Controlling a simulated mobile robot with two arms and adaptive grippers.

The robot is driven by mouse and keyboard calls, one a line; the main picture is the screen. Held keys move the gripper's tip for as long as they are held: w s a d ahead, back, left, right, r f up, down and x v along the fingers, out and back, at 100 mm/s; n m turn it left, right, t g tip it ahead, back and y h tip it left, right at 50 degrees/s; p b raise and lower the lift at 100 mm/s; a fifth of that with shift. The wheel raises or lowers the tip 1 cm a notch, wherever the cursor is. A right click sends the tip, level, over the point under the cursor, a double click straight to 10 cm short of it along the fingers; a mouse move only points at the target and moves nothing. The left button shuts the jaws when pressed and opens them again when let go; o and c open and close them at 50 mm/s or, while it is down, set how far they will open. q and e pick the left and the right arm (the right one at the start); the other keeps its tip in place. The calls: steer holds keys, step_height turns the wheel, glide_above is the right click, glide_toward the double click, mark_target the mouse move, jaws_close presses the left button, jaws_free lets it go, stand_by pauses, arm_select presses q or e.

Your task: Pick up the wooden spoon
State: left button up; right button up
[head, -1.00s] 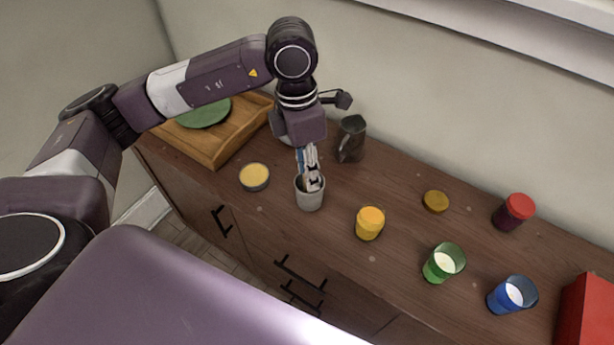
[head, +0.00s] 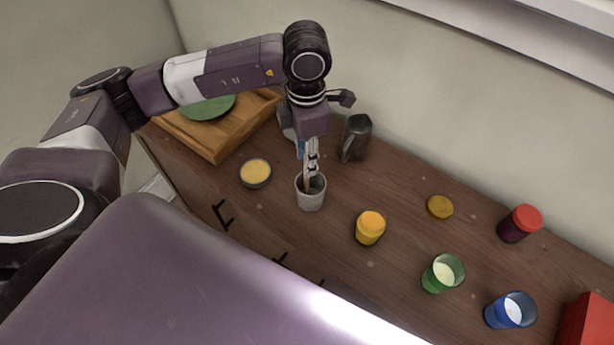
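A small grey cup (head: 311,199) stands on the dark wooden cabinet top. A thin brown stick, which looks like part of the wooden spoon (head: 307,181), shows at the cup's mouth; most of it is hidden by my gripper and the cup wall. My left gripper (head: 311,172) points down right over the cup, with its fingertips at the rim. The fingers look narrow from this side, and I cannot tell whether they are shut on the spoon. My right gripper is not in view.
A grey metal pitcher (head: 355,138) stands close behind the cup. A shallow yellow-topped tin (head: 256,173) is to the left, a yellow jar (head: 370,228) to the right. Green (head: 443,273) and blue (head: 511,310) cups and a red-lidded jar (head: 520,223) stand farther right.

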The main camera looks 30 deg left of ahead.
arm_select(q)
step_height(320, 180, down, 4)
steer(key=shift+f+p, duration=0.15)
steer(key=shift+p, duration=0.55)
jaws_close()
